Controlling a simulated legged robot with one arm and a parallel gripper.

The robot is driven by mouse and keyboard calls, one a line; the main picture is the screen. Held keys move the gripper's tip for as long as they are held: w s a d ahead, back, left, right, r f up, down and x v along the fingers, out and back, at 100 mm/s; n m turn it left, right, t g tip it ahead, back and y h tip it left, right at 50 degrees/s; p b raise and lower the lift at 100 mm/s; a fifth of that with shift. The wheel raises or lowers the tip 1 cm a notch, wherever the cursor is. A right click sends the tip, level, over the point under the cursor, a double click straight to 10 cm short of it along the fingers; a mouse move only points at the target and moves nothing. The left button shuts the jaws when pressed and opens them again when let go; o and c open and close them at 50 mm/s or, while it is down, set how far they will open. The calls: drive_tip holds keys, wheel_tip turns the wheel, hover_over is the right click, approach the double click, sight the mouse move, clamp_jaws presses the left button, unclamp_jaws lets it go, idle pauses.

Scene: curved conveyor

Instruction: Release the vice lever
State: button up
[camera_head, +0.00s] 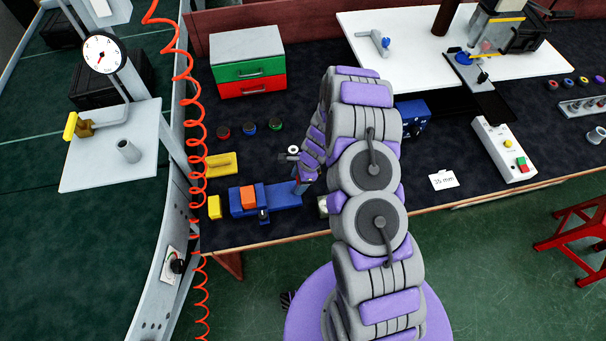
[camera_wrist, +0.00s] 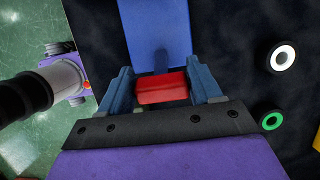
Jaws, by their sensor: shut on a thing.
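The blue vice (camera_head: 284,194) lies on the dark workbench in the head view, left of my arm, with an orange block (camera_head: 248,196) in its jaws. In the wrist view the blue vice body (camera_wrist: 155,30) runs up from a red piece (camera_wrist: 162,87), which looks like the vice lever. My gripper (camera_wrist: 165,80) has its two blue fingers on either side of this red piece and is shut on it. In the head view my gripper (camera_head: 299,186) is at the right end of the vice, partly hidden by my wrist, and the red piece cannot be made out.
A green and red drawer box (camera_head: 249,70) stands behind the vice. Several coloured rings and yellow pieces lie nearby. A coiled orange hose (camera_head: 195,120) hangs at the left. A white control box (camera_head: 503,149) stands at the right. The bench's front edge is close to the vice.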

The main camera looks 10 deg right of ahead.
drive_tip(key=shift+a+r+h+p, duration=0.1)
drive_tip(key=shift+a+h+p, duration=0.6)
drive_tip(key=shift+h, duration=0.3)
drive_tip(key=shift+a+f+h+b, duration=0.2)
drive_tip(key=shift+a+h+b, duration=0.6)
drive_tip(key=shift+h+b, duration=0.3)
drive_tip(key=shift+a+b, duration=0.1)
drive_tip(key=shift+b, duration=0.2)
drive_tip(key=o, duration=1.2)
drive_tip(key=shift+c, duration=0.2)
drive_tip(key=shift+o, duration=1.4)
drive_tip(key=shift+a, duration=0.25)
drive_tip(key=shift+r, duration=0.1)
drive_tip(key=shift+w+d+r, duration=0.1)
drive_tip(key=shift+d+r, duration=0.05)
drive_tip(key=shift+r, duration=0.45)
wheel_tip(320, 180, up, 16)
drive_tip(key=a, duration=0.1)
drive_tip(key=shift+a, duration=0.25)
